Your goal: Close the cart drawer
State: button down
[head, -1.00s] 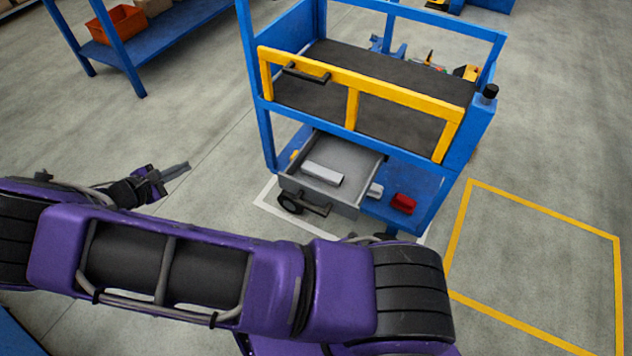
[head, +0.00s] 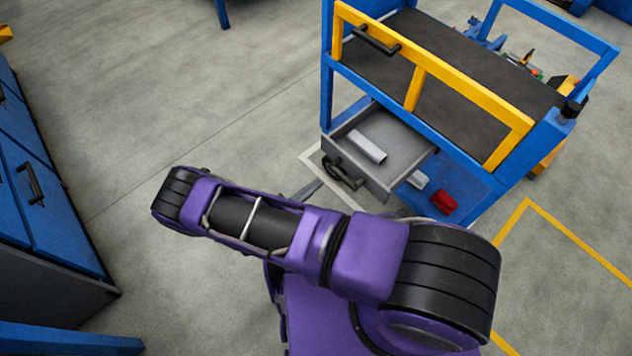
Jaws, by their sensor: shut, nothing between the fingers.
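The blue cart (head: 333,92) stands at the upper right. Its grey drawer (head: 407,148) is pulled out from the lower level toward me and holds a light grey bar (head: 367,149). A dark handle (head: 345,177) is on the drawer front. My gripper (head: 308,190) shows only as narrow grey fingers behind my purple arm, just left of the drawer front. It appears apart from the drawer and is shut with nothing in it. The rest of it is hidden by my arm.
A red box (head: 444,202) and a small white item (head: 418,180) lie on the cart's lower shelf, right of the drawer. A blue cabinet (head: 40,190) stands at the left. The floor between it and the cart is clear.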

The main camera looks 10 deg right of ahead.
aim_at(349, 158)
jog(key=x, duration=1.1)
jog(key=shift+d, duration=0.1)
